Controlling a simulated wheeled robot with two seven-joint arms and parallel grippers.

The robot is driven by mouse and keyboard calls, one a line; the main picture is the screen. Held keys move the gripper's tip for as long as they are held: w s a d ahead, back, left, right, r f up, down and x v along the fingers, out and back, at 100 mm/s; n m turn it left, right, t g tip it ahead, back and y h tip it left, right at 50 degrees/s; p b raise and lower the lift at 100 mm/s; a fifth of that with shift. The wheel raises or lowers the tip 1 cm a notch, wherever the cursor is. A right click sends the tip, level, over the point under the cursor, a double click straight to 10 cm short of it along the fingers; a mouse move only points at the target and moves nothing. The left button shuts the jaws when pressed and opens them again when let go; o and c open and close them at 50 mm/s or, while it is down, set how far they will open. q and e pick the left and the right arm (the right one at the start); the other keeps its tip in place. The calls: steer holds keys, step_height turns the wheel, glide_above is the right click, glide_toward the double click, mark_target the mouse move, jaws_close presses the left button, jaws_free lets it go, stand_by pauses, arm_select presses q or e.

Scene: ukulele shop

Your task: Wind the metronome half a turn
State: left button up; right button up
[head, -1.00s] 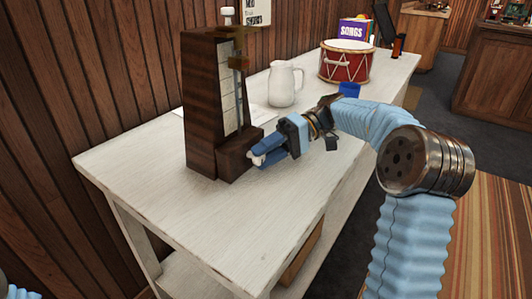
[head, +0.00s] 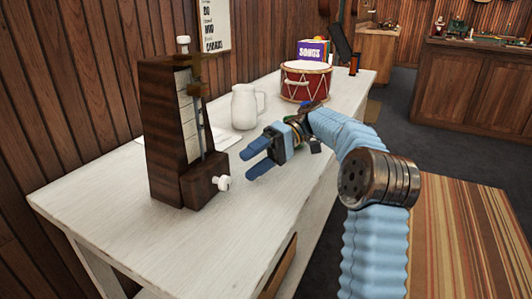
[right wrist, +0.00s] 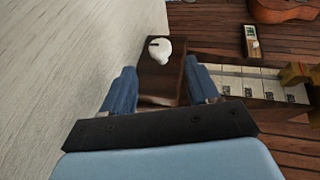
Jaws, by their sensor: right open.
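The dark wooden metronome (head: 160,130) stands upright on the white table (head: 110,210) at the left of the head view. Its white winding key (head: 223,183) sticks out of the right side of its base. In the right wrist view the key (right wrist: 160,50) shows ahead, between the fingers, with a short dark mark on it. My right gripper (head: 252,160) is open and empty, to the right of the key and apart from it, its blue fingers pointing at the metronome. The right wrist view also shows the open fingers (right wrist: 162,92). My left gripper is out of view.
A white pitcher (head: 244,107) stands behind the metronome, with paper (head: 215,137) lying near it. A red drum (head: 305,81) and a purple songs box (head: 314,50) are farther back. The table's front left is clear.

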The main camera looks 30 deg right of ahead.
steer(key=shift+v, duration=2.2)
steer(key=shift+d+r, duration=0.1)
steer(key=shift+d, duration=0.45)
